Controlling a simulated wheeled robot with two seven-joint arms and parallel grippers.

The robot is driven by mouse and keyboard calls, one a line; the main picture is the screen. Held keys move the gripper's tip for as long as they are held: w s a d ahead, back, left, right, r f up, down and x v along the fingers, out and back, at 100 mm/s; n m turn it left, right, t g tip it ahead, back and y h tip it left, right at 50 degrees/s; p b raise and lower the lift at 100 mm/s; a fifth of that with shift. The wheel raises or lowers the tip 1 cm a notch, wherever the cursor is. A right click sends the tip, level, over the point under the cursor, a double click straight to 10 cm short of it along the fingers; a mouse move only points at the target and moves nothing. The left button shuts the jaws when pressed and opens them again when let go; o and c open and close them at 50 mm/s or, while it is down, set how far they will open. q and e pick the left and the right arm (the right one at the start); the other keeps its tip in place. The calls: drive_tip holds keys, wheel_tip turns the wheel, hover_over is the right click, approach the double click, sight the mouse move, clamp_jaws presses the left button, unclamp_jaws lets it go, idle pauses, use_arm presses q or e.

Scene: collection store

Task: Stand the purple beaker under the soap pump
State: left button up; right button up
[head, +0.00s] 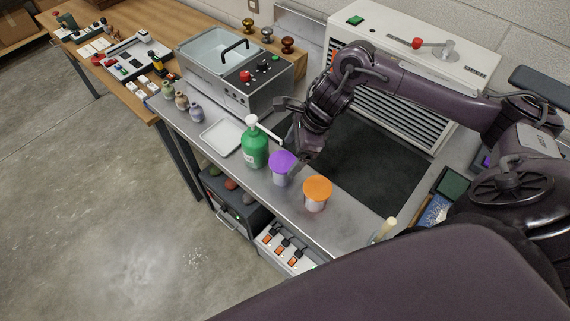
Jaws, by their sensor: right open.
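The purple beaker (281,169) stands upright on the steel counter, grey below with a purple top. The green soap pump (255,148) stands just left of it, with a white head and a spout reaching right toward the beaker's top. I cannot tell whether the spout tip is directly over the beaker. My right gripper (302,160) is open, low at the beaker's right side. Its fingers are partly hidden, and I cannot tell if they touch the beaker. My left gripper is not in view.
An orange-topped beaker (317,193) stands close by on the right. A steel bath unit (237,76) stands behind. A dark mat (375,170) is clear to the right. The counter's front edge is near.

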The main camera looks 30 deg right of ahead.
drive_tip(key=shift+b+v, duration=0.4)
drive_tip(key=shift+v, duration=1.9)
drive_tip(key=shift+f, duration=0.1)
